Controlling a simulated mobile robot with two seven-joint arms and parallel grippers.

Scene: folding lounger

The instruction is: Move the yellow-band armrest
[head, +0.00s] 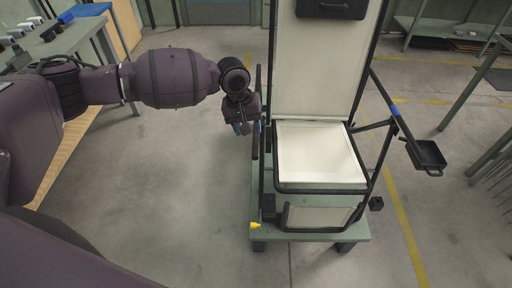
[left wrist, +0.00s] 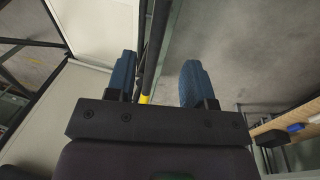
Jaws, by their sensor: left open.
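The lounger stands in the head view with a cream back and seat (head: 315,155) in a black frame. Its left-hand armrest is a dark bar (head: 255,143), partly hidden behind my left gripper (head: 246,128). In the left wrist view the dark bar (left wrist: 157,45) runs between the two blue fingertips of my left gripper (left wrist: 158,80), nearer the left finger. A yellow band (left wrist: 144,99) shows on or beside the bar, low between the fingers. The gripper is open around the bar; I cannot tell if a finger touches it. My right gripper is out of view.
The right-hand armrest has a blue band (head: 394,110) and a black tray (head: 427,157) beside it. A yellow piece (head: 255,225) sits at the lower left of the green base (head: 325,236). A bench stands far left; the floor between is clear.

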